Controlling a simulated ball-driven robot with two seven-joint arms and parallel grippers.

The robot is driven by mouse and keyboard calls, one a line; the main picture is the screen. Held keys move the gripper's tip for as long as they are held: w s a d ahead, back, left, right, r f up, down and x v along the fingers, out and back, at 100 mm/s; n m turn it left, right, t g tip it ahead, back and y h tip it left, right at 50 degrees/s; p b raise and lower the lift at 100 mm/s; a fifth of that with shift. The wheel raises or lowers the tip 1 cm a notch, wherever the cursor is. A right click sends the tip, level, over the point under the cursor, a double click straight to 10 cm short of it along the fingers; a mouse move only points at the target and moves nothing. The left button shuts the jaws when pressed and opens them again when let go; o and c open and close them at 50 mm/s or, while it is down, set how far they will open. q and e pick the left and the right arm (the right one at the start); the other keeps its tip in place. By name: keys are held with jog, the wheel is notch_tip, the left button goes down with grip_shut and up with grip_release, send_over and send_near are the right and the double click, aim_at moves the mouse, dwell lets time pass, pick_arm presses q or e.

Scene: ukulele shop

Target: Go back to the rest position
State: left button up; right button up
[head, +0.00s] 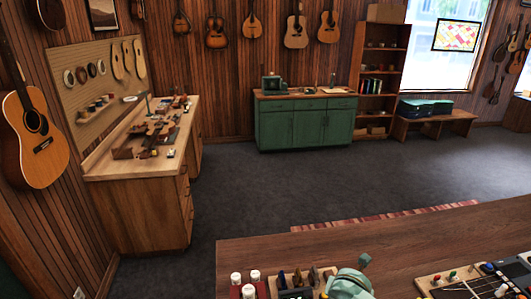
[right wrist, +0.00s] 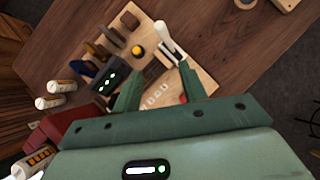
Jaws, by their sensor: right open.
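My right gripper (right wrist: 158,70) is open in the right wrist view, its two green fingers apart with nothing held between them. Beyond the fingers are a wooden board (right wrist: 202,88) on the counter, a black box with green lights (right wrist: 107,80) and a white-handled tool (right wrist: 168,40). I cannot tell how high the gripper is above them. In the head view a pale green part of my right arm (head: 350,284) shows at the bottom edge, over the counter. My left gripper is in neither view.
The wooden counter (head: 420,235) fills the lower right, with white-capped bottles (head: 236,277) and a parts board (head: 445,284) on it. A workbench (head: 140,172) stands left, a green cabinet (head: 305,125) at the back. The grey floor (head: 270,185) between is clear.

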jog(key=s+d+r+m, duration=0.1)
jog(key=s+r+m, duration=0.3)
jog(key=s+m, duration=0.4)
jog(key=s+d+r+m+t, duration=0.1)
jog(key=s+r+m, duration=0.2)
jog(key=s+m, duration=0.4)
jog(key=s+d+r+m, duration=0.1)
jog(key=s+r+m, duration=0.3)
jog(key=s+m, duration=0.4)
jog(key=s+a+f+g+y+b, duration=0.2)
jog(key=f+b, duration=0.7)
jog(key=f, duration=1.5)
jog(key=s+a+f+g+y+b, duration=0.1)
jog(key=s+a+f+b, duration=0.2)
jog(key=f+b, duration=1.35)
jog(key=s+f+m+g+b, duration=0.1)
jog(key=s+f, duration=0.5)
jog(key=f, duration=0.5)
jog(key=s+f+m+g+b, duration=0.1)
jog(key=s+f+b, duration=0.1)
jog(key=s+f, duration=0.5)
jog(key=s+f+m+b, duration=0.1)
jog(key=s+f, duration=0.5)
jog(key=f, duration=0.9)
jog(key=shift+s+d+g+y+b, duration=0.15)
jog(key=shift+d+g+y+b, duration=0.2)
jog(key=shift+b, duration=0.3)
